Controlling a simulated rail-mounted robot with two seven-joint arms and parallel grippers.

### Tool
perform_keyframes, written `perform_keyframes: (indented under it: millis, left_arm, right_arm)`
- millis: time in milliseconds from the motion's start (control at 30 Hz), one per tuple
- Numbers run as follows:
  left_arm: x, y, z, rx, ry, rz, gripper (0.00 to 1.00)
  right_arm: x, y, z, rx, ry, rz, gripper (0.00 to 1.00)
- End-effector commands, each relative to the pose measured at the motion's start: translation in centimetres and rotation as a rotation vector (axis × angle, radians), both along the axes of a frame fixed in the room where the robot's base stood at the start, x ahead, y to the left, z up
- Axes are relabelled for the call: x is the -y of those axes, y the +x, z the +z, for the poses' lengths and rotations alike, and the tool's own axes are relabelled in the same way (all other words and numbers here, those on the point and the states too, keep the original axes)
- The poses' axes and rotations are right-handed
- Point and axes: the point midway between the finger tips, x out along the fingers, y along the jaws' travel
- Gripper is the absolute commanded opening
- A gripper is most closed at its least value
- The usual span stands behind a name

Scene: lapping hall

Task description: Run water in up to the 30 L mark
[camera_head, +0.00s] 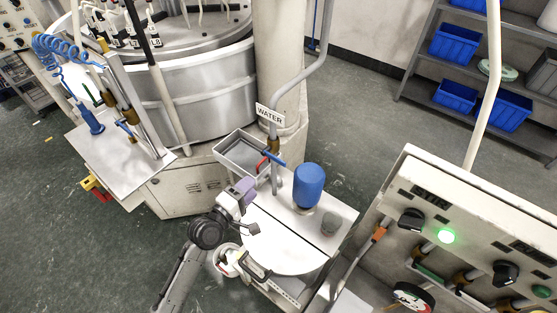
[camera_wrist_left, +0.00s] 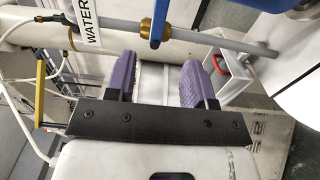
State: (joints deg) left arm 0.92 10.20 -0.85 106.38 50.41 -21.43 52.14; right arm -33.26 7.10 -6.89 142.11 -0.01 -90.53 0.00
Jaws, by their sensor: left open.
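A white WATER sign (camera_head: 270,114) hangs on a grey pipe with a brass fitting and a blue tap lever (camera_head: 272,156). The sign (camera_wrist_left: 86,22) and lever (camera_wrist_left: 160,20) also show in the left wrist view. A grey metal trough (camera_head: 240,152) stands beside the pipe, with a red handle (camera_head: 262,164) near it; the handle also shows in the wrist view (camera_wrist_left: 222,66). My left gripper (camera_head: 246,190), with purple fingers, is open and empty, below and left of the tap. Its fingers show apart in the wrist view (camera_wrist_left: 160,85). I cannot make out a 30 L mark or any water level.
A control panel (camera_head: 470,235) with a lit green lamp is at right. The lapping machine (camera_head: 205,95) is behind. Open floor lies at left.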

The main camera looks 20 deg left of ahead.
Motion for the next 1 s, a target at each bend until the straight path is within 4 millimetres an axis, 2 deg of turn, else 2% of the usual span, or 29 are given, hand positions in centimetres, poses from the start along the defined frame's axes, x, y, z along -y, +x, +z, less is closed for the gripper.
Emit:
perform_keyframes:
  millis: [167,600,800,1000]
  left_arm:
    - [0.7,2.2,0.2,-0.001,-0.006,0.0,0.49]
    - [3.1,9.7,0.1,-0.002,-0.004,-0.002,0.49]
    - [3.7,11.8,0.0,-0.002,-0.003,-0.002,0.49]
    - [4.0,12.7,0.0,-0.003,-0.001,-0.002,0.49]
  right_arm:
    - [-0.1,0.0,0.3,0.0,0.002,-0.002,0.43]
    - [-0.2,0.0,0.6,0.0,0.007,-0.005,0.43]
    - [-0.2,0.0,0.4,0.001,0.007,-0.005,0.43]
    - [-0.2,0.0,0.4,0.0,0.005,-0.004,0.43]
